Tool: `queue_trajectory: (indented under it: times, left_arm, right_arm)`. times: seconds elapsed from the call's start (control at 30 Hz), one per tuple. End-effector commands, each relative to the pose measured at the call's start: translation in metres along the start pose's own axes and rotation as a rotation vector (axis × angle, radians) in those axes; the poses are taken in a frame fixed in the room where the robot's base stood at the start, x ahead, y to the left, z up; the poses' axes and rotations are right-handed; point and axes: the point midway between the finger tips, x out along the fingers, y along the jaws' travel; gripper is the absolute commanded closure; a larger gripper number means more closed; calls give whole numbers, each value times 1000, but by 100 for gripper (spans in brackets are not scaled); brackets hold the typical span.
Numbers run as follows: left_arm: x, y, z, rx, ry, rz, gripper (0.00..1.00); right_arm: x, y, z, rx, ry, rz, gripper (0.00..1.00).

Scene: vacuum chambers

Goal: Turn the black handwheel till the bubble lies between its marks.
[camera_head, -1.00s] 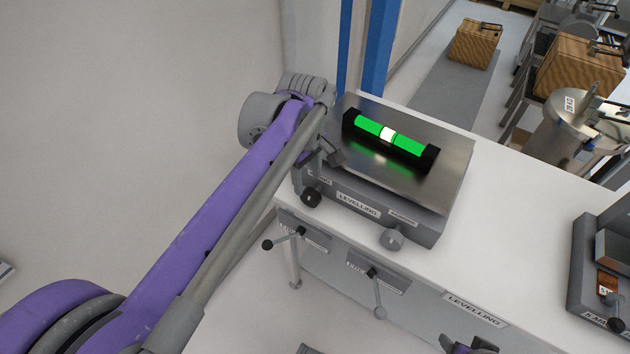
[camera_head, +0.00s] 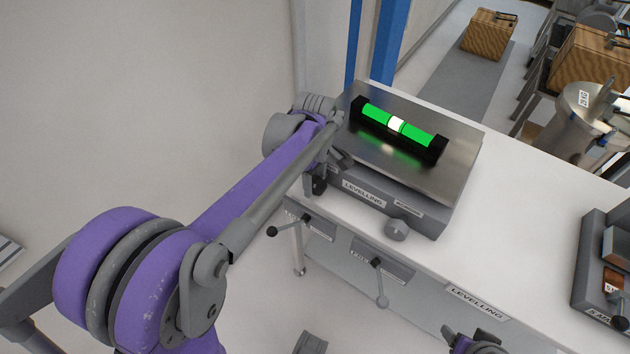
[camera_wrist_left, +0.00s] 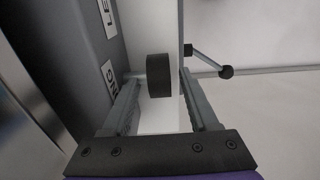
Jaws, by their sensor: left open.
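The black handwheel (camera_head: 318,187) is on the front left of the grey levelling unit (camera_head: 425,220), partly hidden by my left gripper (camera_head: 335,165). In the left wrist view the handwheel (camera_wrist_left: 159,75) lies between the two fingertips, with a visible gap to the right finger; contact on the left is unclear. The left gripper (camera_wrist_left: 160,80) is open. The green spirit level (camera_head: 420,136) lies on the steel plate. Its pale bubble (camera_head: 397,124) is near the vial's middle; the marks are too small to tell. My right gripper (camera_head: 475,343) shows only partly at the bottom edge.
A grey knob (camera_head: 397,229) is on the unit's right front. Below, on the bench front, are two levers with ball ends (camera_head: 287,227) (camera_head: 379,280). The white bench top (camera_head: 520,215) is clear to the right, up to a grey fixture (camera_head: 600,265).

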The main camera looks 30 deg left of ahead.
Motion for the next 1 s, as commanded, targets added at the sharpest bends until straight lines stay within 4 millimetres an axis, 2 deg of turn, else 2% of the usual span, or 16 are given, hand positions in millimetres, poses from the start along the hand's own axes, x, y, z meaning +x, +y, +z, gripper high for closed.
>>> queue_trajectory:
  times: [0.27, 0.5, 0.6, 0.83, 1.0]
  left_arm:
    - [1, 0, 0, 1, 0, 0, 42]
    - [1, 0, 0, 1, 0, 0, 85]
    - [1, 0, 0, 1, 0, 0, 100]
    - [1, 0, -1, -1, -12, -1, 100]
    - [2, -1, -4, -6, -131, -3, 100]
  right_arm:
    - [0, 0, 0, 0, 0, 0, 30]
    - [0, 0, 0, 0, 0, 0, 30]
    - [0, 0, 0, 0, 0, 0, 30]
    - [0, 0, 0, 0, 0, 0, 30]
    - [1, 0, 1, 0, 0, 0, 30]
